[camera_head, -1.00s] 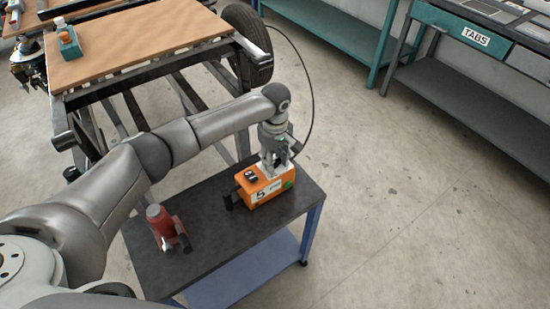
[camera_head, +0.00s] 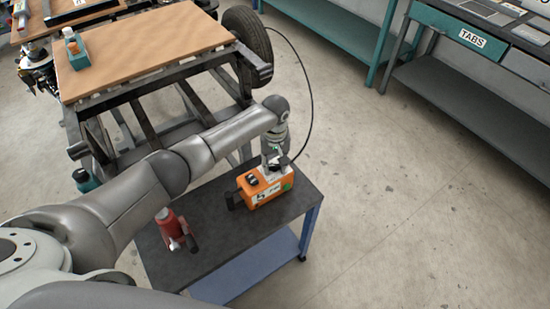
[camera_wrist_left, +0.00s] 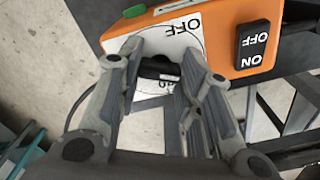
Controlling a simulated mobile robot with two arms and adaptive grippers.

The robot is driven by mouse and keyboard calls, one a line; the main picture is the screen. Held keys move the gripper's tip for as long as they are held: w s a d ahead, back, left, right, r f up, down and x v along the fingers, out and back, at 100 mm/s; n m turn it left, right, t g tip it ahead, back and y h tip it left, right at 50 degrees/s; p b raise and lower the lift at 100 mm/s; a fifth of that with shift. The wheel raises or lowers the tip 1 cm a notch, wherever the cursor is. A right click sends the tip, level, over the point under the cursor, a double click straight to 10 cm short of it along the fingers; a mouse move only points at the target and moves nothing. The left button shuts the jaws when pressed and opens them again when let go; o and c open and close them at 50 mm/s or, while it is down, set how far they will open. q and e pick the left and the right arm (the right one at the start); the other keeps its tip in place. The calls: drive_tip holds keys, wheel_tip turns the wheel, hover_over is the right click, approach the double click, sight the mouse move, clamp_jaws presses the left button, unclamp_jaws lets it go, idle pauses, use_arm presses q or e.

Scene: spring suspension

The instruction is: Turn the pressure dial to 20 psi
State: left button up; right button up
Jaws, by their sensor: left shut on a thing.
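The orange compressor box (camera_head: 262,188) sits on the dark top of a small cart. Its front has a small white display (camera_head: 268,191) with a dark digit, too small to read surely. In the left wrist view its orange case (camera_wrist_left: 185,18) carries a black ON/OFF switch (camera_wrist_left: 252,45) and a white face. My left gripper (camera_head: 273,163) is above the box's back right end. In the wrist view the left gripper (camera_wrist_left: 160,68) is shut on the black pressure dial (camera_wrist_left: 158,66), which is partly hidden between the fingers. My right gripper is not in view.
A red bottle jack (camera_head: 170,226) stands on the cart top (camera_head: 215,230) left of the box. A trailer frame with a wooden deck (camera_head: 145,45) and a tyre (camera_head: 246,40) stands behind. A black hose (camera_head: 310,90) arches past the arm. Floor to the right is clear.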

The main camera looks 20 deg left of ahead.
sight(275, 165)
use_arm(q)
drive_tip(key=m+p, duration=0.1)
drive_tip(key=m, duration=0.4)
drive_tip(key=shift+r+m+p, duration=0.1)
drive_tip(key=shift+m+p, duration=0.2)
drive_tip(key=m, duration=0.3)
drive_tip(key=shift+d+p, duration=0.1)
drive_tip(key=shift+p, duration=0.2)
drive_tip(key=shift+m, duration=1.6)
drive_tip(key=o, duration=1)
wheel_tip(275, 165, up, 12)
drive_tip(key=shift+w+f, duration=0.1)
